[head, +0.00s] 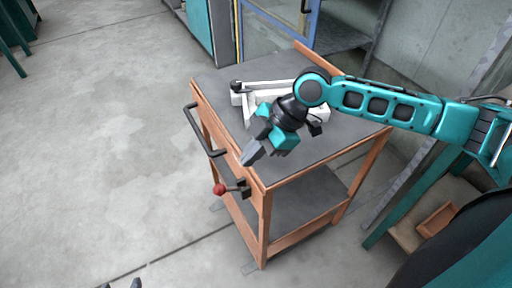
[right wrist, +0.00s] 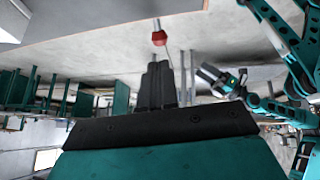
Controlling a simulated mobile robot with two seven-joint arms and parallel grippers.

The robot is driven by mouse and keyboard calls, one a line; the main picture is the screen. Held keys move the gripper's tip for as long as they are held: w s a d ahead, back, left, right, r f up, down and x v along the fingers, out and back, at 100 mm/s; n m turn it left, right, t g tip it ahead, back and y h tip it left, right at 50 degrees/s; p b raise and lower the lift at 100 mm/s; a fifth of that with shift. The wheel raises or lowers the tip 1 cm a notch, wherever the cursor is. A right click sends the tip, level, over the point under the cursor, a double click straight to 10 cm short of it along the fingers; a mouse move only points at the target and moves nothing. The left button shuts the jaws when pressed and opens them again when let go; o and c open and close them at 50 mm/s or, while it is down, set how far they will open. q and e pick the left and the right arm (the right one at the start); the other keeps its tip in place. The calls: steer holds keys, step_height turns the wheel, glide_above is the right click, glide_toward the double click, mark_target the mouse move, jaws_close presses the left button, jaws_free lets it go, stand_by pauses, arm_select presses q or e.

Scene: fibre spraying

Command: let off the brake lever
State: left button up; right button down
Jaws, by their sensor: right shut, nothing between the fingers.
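The brake lever (head: 236,188) is a short dark lever with a red ball knob (head: 219,189). It sticks out to the left from the near corner of the orange-framed cart (head: 263,215). My right gripper (head: 252,156) is shut and empty, pointing down-left just above the lever, apart from it. In the right wrist view its dark fingers (right wrist: 158,85) lie together, and the red knob (right wrist: 159,38) shows beyond their tips. Small dark tips at the bottom edge of the head view seem to be my left gripper (head: 135,283), mostly cut off.
A white jointed device (head: 265,90) lies on the cart's grey top, partly behind my right arm. A dark push handle (head: 200,132) runs along the cart's left side, near the lever. A blue-framed door (head: 280,25) stands behind. The floor left of the cart is clear.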

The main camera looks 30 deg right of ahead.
mark_target(222, 186)
steer(key=x, duration=0.8)
steer(key=shift+b, duration=0.35)
arm_select(q)
steer(key=shift+w+d+f, duration=0.15)
steer(key=shift+w+d, duration=0.05)
steer(key=shift+w, duration=0.1)
arm_select(e)
steer(key=shift+w+a+f, duration=0.1)
steer(key=shift+a+f, duration=0.2)
steer(key=shift+f, duration=0.25)
arm_select(q)
steer(key=shift+s, duration=0.1)
arm_select(e)
steer(key=shift+a, duration=0.1)
